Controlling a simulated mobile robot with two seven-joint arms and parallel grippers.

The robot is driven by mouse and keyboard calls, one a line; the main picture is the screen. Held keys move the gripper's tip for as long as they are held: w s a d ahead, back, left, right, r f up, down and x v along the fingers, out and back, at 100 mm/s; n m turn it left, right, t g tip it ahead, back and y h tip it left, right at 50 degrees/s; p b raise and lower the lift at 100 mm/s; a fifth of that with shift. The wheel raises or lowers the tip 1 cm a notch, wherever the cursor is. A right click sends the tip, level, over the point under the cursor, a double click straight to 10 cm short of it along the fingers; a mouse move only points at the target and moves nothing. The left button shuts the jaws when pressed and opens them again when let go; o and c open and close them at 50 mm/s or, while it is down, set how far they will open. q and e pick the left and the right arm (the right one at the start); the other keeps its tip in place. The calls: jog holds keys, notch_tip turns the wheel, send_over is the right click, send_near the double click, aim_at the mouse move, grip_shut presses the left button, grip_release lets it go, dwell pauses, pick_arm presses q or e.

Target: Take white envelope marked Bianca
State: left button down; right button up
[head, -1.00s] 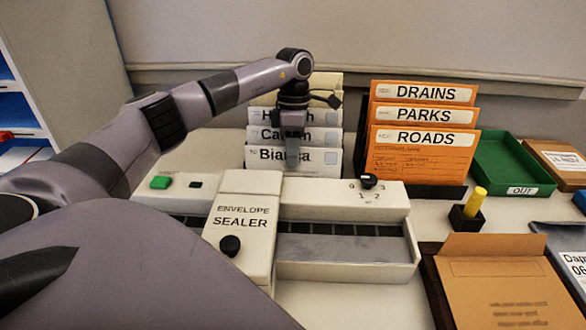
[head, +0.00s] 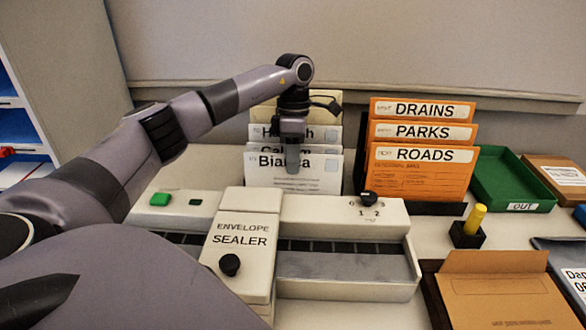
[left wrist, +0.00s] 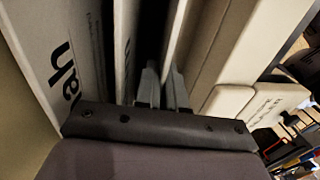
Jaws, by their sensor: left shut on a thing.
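The white envelope marked Bianca (head: 318,179) stands upright at the front of a row of envelopes behind the sealer in the head view. My left gripper (head: 292,166) points down over its top edge and is shut on it. The gripper covers part of the name. The envelope's lower edge is hidden behind the sealer. In the left wrist view the two fingers (left wrist: 162,88) are close together among upright envelopes. My right gripper is not in view.
Other white envelopes (head: 327,133) stand close behind. The envelope sealer (head: 240,240) is right in front. Orange envelopes marked DRAINS, PARKS and ROADS (head: 420,178) stand to the right. Beyond them is a green OUT tray (head: 510,185). A yellow-topped stick (head: 475,220) stands in a black holder.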

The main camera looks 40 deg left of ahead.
pick_arm(q)
notch_tip(320, 180, up, 8)
jog(key=shift+r+p, duration=0.2)
jog(key=shift+p, duration=0.15)
notch_tip(320, 180, up, 9)
jog(key=p, duration=0.4)
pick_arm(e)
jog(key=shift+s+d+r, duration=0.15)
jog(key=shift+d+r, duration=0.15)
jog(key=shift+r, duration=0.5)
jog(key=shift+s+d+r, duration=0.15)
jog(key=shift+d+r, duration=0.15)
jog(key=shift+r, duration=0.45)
